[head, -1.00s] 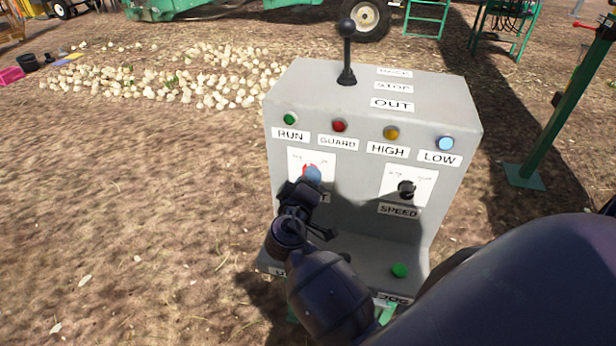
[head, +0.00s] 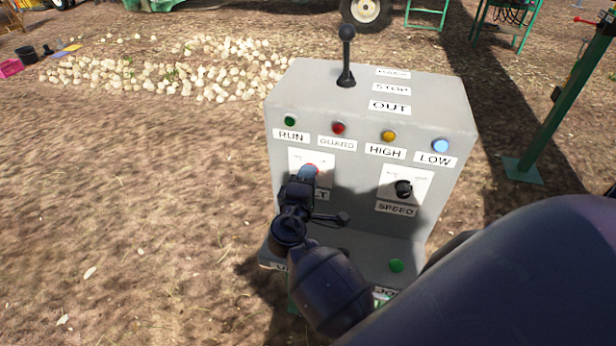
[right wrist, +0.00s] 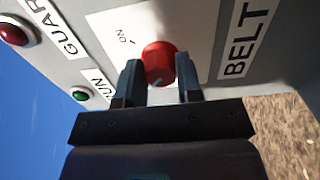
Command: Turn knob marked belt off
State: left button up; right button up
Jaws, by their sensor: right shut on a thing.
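The belt knob is red and sits on a white plate on the front of the grey control box (head: 340,215). In the head view only a little of the red knob (head: 311,167) shows past my gripper. In the right wrist view the red knob (right wrist: 160,64) is between the two fingers, beside the "BELT" label (right wrist: 248,40); an "ON" mark shows on its plate. My right gripper (right wrist: 160,80) is shut on the knob, one finger on each side. It also shows in the head view (head: 308,175). My left gripper is not in view.
The black speed knob (head: 403,188) is to the right on the same face. Run, guard, high and low lamps line the face above. A black lever (head: 346,55) stands on top, and a green button (head: 396,265) is on the lower ledge.

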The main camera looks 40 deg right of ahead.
dwell(0.3)
jog(key=o, duration=0.9)
jog(key=shift+o, duration=0.2)
jog(key=b+v, duration=0.1)
jog(key=v, duration=1)
